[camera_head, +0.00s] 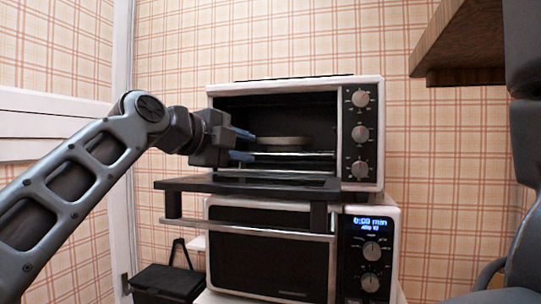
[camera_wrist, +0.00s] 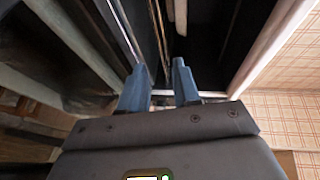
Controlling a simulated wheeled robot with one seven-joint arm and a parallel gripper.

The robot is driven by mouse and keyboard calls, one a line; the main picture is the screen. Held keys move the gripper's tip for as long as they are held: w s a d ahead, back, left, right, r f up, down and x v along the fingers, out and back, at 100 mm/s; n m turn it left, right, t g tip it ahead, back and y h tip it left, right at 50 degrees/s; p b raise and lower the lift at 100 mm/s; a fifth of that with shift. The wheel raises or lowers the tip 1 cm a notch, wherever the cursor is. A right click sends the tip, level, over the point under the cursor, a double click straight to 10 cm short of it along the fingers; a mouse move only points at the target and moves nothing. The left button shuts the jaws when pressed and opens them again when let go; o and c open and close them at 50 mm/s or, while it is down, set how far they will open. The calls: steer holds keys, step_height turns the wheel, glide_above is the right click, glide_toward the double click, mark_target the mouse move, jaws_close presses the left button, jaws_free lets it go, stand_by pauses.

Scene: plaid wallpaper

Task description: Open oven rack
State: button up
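The upper toaster oven (camera_head: 361,95) is white with a dark cavity and three knobs on its right. Its door (camera_head: 250,183) is folded down, level, with the handle bar (camera_head: 245,231) at its front. My gripper (camera_head: 248,146) is open at the left part of the cavity front, with one blue finger above the other near rack height. In the wrist view, my gripper (camera_wrist: 158,75) has its fingers apart, with thin metal bars beyond them. I cannot tell whether they touch the rack.
A second oven, a microwave-like unit (camera_head: 270,255) with a blue display, stands under the toaster oven. A black box (camera_head: 168,284) is at lower left. A wooden shelf (camera_head: 460,50) juts out at upper right. The open door lies below my gripper.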

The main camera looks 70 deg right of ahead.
steer(key=shift+p+x, duration=0.95)
steer(key=shift+x, duration=2.95)
steer(key=shift+w+f, duration=0.1)
steer(key=shift+c, duration=0.3)
jaws_close()
